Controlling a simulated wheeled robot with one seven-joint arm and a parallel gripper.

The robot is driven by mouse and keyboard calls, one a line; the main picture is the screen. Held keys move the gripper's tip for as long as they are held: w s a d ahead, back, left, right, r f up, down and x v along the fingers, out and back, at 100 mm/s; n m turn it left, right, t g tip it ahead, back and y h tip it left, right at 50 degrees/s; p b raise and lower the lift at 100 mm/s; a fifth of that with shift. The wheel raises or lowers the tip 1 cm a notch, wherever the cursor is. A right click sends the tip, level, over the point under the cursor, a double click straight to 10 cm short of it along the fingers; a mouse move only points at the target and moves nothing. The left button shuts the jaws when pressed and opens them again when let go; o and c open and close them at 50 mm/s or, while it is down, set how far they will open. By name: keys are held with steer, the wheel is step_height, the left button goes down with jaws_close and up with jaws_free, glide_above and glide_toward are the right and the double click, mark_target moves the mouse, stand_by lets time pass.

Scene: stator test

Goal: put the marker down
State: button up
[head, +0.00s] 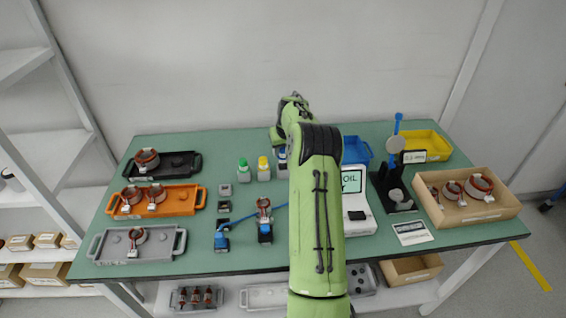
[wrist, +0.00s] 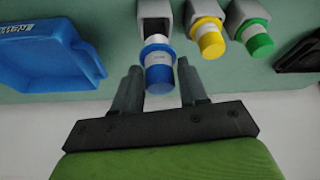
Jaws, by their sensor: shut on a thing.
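My gripper (wrist: 158,66) is shut on the blue-capped marker (wrist: 159,76), with one finger on each side of it in the wrist view. The marker has a white band above its blue cap. Behind it is a grey holder (wrist: 142,12) with a dark opening. The marker lines up with this opening, but I cannot tell how much of it is inside. In the head view my arm hides the gripper and most of this marker. A yellow-capped marker (wrist: 209,40) and a green-capped marker (wrist: 255,38) stand in similar grey holders beside it.
A blue tray (wrist: 50,55) lies close to the gripper on the left in the wrist view. The green table (head: 215,150) also bears an orange tray (head: 180,204), a wooden box (head: 462,219), a laptop-like device (head: 357,215) and a yellow bin (head: 432,143).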

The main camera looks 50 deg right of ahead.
steer(key=shift+f+b, duration=0.45)
steer(key=shift+f, duration=1.85)
steer(key=o, duration=1)
steer(key=shift+o, duration=0.2)
steer(key=p+v, duration=0.2)
steer(key=v, duration=1.1)
steer(key=a+r+n, duration=0.2)
steer(key=a+r, duration=0.7)
steer(key=a, duration=0.5)
steer(key=s+a+r+n, duration=0.1)
steer(key=s+a+r, duration=0.15)
steer(key=a, duration=0.35)
steer(key=s+a+r+n, duration=0.1)
steer(key=s+a+r, duration=0.1)
steer(key=s+a, duration=0.3)
steer(key=s+a+f+n+y, duration=0.1)
steer(key=s+a+f, duration=0.1)
steer(key=s+a, duration=0.4)
steer(key=s+a+f+t+y, duration=0.1)
steer(key=s+a+f, duration=0.1)
steer(key=s+a, duration=0.4)
steer(key=s, duration=0.5)
steer(key=shift+a+n+t, duration=0.25)
steer(key=shift+n+t, duration=0.05)
steer(key=shift+n, duration=0.1)
